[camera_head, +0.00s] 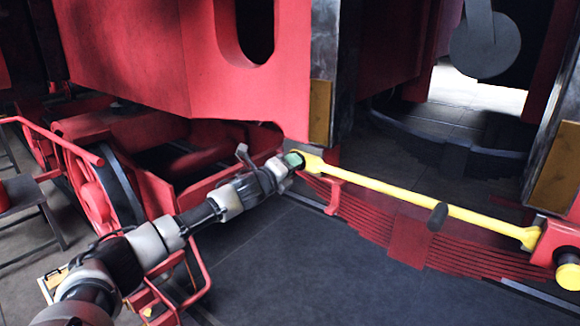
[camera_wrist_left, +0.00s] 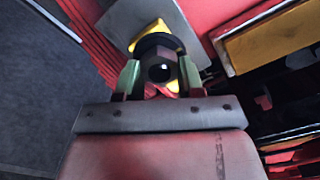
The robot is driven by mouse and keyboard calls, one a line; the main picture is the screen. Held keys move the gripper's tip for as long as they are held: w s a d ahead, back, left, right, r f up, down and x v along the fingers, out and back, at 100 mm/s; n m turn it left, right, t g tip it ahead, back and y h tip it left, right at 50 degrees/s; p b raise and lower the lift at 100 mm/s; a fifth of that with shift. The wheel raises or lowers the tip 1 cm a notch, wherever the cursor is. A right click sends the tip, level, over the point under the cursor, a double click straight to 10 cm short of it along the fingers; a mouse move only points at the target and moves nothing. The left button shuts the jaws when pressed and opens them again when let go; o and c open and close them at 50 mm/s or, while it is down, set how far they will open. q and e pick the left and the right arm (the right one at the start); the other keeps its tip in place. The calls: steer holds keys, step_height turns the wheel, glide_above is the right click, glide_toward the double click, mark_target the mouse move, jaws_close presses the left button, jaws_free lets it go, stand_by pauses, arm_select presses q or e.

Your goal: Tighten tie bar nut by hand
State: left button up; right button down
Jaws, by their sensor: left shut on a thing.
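A long yellow tie bar (camera_head: 430,205) runs from centre to lower right in the head view, below the red frame. My left gripper (camera_head: 294,160) is at the bar's left end. In the left wrist view my left gripper (camera_wrist_left: 160,78) has its two green-padded fingers on either side of a dark round nut (camera_wrist_left: 160,72), shut on it. Yellow of the bar end (camera_wrist_left: 158,32) shows behind the nut. In the head view the nut is mostly hidden by the gripper. My right gripper is not in view.
A red leaf spring (camera_head: 410,240) hangs just under the bar. Red wheels (camera_head: 95,200) and a red railing stand at left. Grey floor (camera_head: 300,280) is open in front.

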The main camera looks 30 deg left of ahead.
arm_select(q)
steer(key=shift+f, duration=0.2)
steer(key=o, duration=0.9)
steer(key=shift+r, duration=0.1)
steer(key=shift+o, duration=0.2)
steer(key=s+b, duration=0.5)
steer(key=s, duration=0.5)
steer(key=shift+s+a, duration=0.4)
